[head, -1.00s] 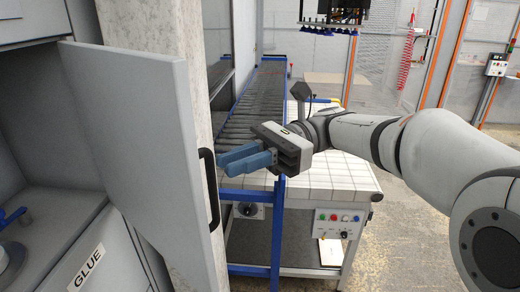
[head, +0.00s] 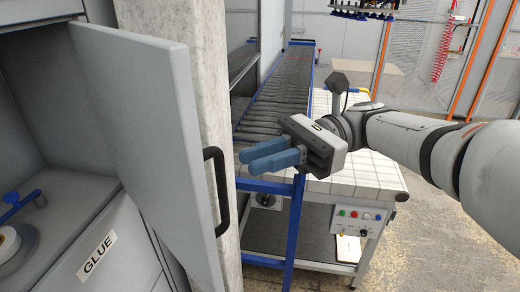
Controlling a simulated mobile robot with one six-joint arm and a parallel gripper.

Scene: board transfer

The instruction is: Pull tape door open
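The grey door (head: 150,135) of the cabinet stands open, swung out toward the right. Its black handle (head: 217,190) is on the right edge of the door. Behind the door, at the lower left, a tape roll (head: 10,243) with a blue part (head: 20,200) sits inside the cabinet. My gripper (head: 258,160) is to the right of the handle, with its two blue fingers pointing left. The fingers are apart with a gap between them and hold nothing. They do not touch the handle.
A panel labelled GLUE (head: 97,256) is below the tape compartment. A concrete pillar (head: 150,22) stands behind the door. A roller conveyor (head: 275,95) and a white tiled table (head: 365,175) with a button panel (head: 358,216) are behind my gripper.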

